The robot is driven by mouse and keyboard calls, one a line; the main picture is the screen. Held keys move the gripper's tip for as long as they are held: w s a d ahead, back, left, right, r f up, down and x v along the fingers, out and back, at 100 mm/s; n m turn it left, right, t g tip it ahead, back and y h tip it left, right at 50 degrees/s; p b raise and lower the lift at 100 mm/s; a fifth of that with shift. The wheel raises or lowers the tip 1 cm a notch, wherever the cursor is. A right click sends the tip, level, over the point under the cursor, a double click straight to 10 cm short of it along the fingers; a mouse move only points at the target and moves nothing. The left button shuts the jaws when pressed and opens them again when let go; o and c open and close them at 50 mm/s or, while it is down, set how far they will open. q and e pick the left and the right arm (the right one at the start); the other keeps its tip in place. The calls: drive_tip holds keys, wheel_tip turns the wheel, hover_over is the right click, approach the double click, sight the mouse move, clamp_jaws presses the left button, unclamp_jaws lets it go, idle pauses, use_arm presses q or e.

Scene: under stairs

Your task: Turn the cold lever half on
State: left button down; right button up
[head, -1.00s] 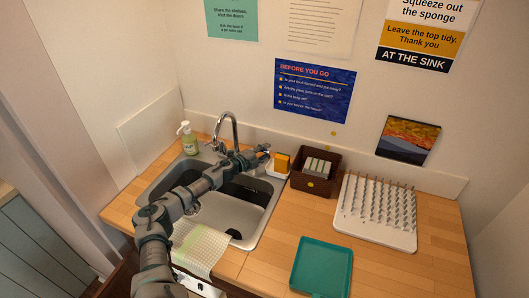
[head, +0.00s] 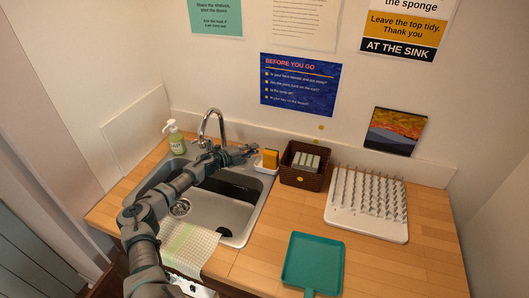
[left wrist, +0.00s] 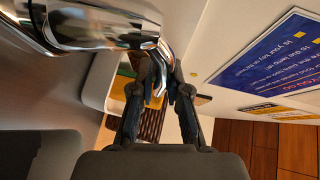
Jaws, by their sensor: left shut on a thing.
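The chrome tap (head: 211,124) stands behind the sink with its curved spout upright. In the left wrist view its shiny body (left wrist: 95,25) fills the upper left, and a slim chrome lever (left wrist: 160,82) comes down from it between my fingers. My left gripper (head: 252,152) reaches across the sink to the tap's right side. In the left wrist view the left gripper (left wrist: 168,80) is shut on the lever near its end. In the head view the gripper hides the lever, and no hot or cold mark is readable. My right gripper is not in view.
The steel sink (head: 238,222) lies under my left arm, with a cloth (head: 190,247) over its front edge. A soap bottle (head: 175,140) stands left of the tap. A sponge (head: 270,158), a brown basket (head: 289,172) and a white drying rack (head: 345,219) are to the right.

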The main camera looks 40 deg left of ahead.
use_arm(q)
drive_tip(key=shift+s+d+f+m+h, duration=0.1)
drive_tip(key=shift+s+f+m+h, duration=0.1)
drive_tip(key=shift+m+h, duration=0.3)
drive_tip(key=shift+s+m+g+h+b, duration=0.5)
drive_tip(key=shift+m+g+h, duration=0.15)
drive_tip(key=shift+h, duration=0.45)
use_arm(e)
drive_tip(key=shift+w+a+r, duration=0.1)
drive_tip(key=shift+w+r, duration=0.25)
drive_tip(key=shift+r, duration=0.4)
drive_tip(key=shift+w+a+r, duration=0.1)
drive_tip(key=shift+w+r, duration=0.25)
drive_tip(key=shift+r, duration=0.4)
use_arm(q)
drive_tip(key=c, duration=1.2)
unclamp_jaws()
drive_tip(key=shift+c, duration=0.2)
drive_tip(key=shift+o, duration=0.5)
drive_tip(key=shift+w, duration=0.15)
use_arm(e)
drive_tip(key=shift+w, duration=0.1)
use_arm(q)
drive_tip(key=v, duration=1.2)
drive_tip(key=shift+f, duration=0.2)
